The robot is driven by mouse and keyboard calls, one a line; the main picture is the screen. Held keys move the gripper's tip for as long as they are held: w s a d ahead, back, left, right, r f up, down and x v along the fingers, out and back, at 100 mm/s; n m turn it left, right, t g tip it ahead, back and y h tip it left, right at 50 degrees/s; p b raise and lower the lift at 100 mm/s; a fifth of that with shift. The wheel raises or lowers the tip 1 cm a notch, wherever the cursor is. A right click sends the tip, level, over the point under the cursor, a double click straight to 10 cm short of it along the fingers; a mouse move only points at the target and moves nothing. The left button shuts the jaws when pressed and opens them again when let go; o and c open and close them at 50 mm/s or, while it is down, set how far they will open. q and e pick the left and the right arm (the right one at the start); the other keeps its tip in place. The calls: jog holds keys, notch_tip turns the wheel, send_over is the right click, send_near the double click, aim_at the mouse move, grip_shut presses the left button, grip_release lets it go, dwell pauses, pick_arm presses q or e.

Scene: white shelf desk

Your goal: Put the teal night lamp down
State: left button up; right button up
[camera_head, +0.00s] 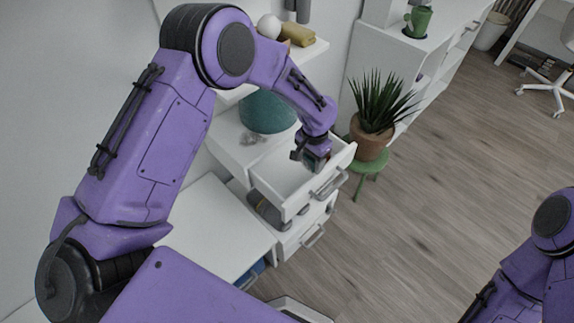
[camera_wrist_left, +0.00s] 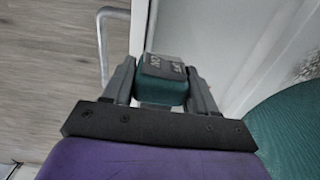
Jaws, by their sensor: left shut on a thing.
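My left gripper (camera_head: 312,163) is over the open top drawer (camera_head: 285,196) of the white desk unit. In the left wrist view, the left gripper (camera_wrist_left: 163,88) is shut on a small teal block with a dark grey face and pale marks, the teal night lamp (camera_wrist_left: 163,82). The lamp also shows, small and partly hidden by the fingers, in the head view (camera_head: 318,162). I cannot tell whether it touches the drawer. My right gripper is out of view; only part of my right arm shows at the lower right.
A large rounded teal object (camera_head: 266,112) stands on the white shelf behind the drawer, close to my left wrist. A potted plant (camera_head: 371,130) stands on a green stool (camera_head: 368,172) right of the drawer. The drawer handle (camera_head: 329,185) sticks out.

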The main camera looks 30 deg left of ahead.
pick_arm(q)
jog(key=a+f, duration=0.2)
jog(key=a, duration=0.2)
send_over(285, 176)
notch_tip(285, 176, down, 5)
jog(key=shift+f+p, duration=0.2)
jog(key=shift+p, duration=0.25)
notch_tip(285, 176, down, 3)
jog(key=shift+r, duration=0.1)
jog(key=shift+f, duration=0.2)
jog(key=shift+f, duration=0.1)
jog(key=shift+f, duration=0.1)
jog(key=o, duration=0.8)
notch_tip(285, 176, up, 12)
jog(key=shift+r, duration=0.25)
